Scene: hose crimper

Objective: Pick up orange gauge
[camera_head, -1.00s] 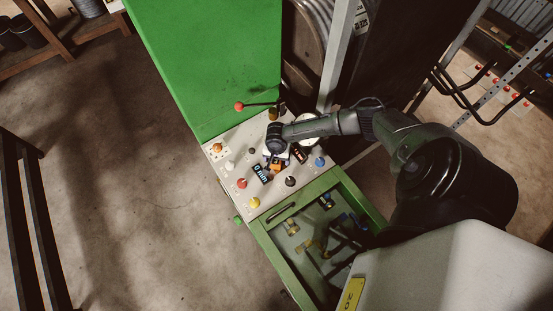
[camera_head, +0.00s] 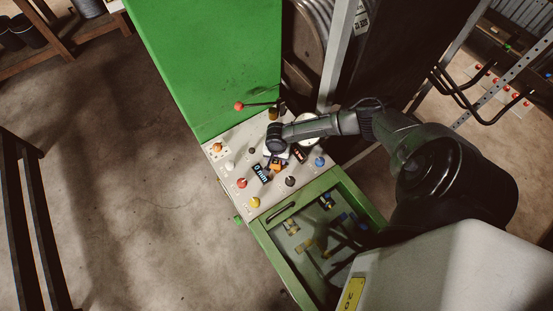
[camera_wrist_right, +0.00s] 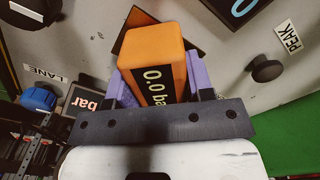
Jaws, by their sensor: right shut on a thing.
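The orange gauge (camera_wrist_right: 153,58) is a box-shaped block with a dark display face reading "0.0 ba", seen close up in the right wrist view. My right gripper (camera_wrist_right: 155,82) has its purple fingers on both sides of the gauge and is shut on it. In the head view the orange gauge (camera_head: 274,166) shows small under the right gripper (camera_head: 276,160), at the middle of the light control panel. The gripper and wrist partly hide it there. I cannot tell whether the gauge touches the panel. My left gripper is not in view.
The control panel (camera_head: 226,163) carries several coloured knobs, a red-ended lever (camera_head: 239,106) and a second display (camera_head: 262,173). An open green drawer (camera_head: 272,246) with fittings lies below it. A green cabinet (camera_head: 215,60) stands behind. Open floor lies to the left.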

